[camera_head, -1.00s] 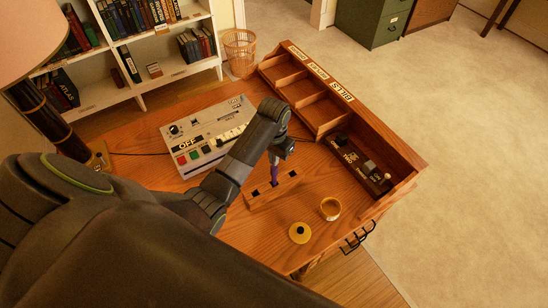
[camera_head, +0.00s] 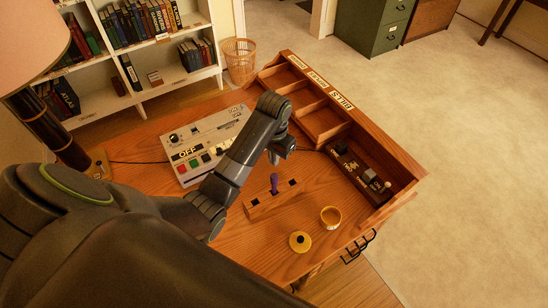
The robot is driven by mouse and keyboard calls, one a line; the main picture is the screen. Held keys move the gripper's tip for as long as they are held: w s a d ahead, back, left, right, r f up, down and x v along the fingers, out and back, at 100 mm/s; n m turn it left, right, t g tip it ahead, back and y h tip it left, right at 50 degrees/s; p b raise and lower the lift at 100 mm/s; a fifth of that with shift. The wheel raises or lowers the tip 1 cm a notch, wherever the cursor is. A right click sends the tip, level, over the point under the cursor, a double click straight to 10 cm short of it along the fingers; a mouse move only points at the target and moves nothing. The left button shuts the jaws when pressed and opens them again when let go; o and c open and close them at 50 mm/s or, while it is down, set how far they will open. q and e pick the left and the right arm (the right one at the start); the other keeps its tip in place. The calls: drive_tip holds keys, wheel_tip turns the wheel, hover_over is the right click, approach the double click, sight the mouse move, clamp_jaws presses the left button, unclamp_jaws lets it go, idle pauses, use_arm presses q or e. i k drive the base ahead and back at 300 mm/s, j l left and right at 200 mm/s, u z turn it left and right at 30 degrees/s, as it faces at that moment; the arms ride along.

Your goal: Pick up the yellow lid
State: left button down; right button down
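The yellow lid (camera_head: 300,242) lies flat on the wooden desk near its front edge, with a dark knob at its middle. A yellow cup-like container (camera_head: 330,217) stands open just to its upper right, apart from it. My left gripper (camera_head: 279,156) hangs above the desk, beyond the lid and above the wooden block. It is small and partly hidden by its own arm, so I cannot tell how far its fingers are apart. A purple-handled tool (camera_head: 274,184) stands upright in the wooden block (camera_head: 259,206), clear of the gripper. My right gripper is not in view.
A grey control box (camera_head: 207,145) with coloured buttons and an OFF label sits at the back left. A labelled wooden organiser (camera_head: 325,118) runs along the right side, with a dark device (camera_head: 352,165) in it. Black hooks (camera_head: 358,246) hang at the front edge. A lamp stands left.

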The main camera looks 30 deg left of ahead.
sight(300, 242)
drive_tip(key=k+l, duration=0.5)
drive_tip(key=k, duration=0.2)
drive_tip(key=k+l, duration=0.5)
drive_tip(key=k, duration=0.15)
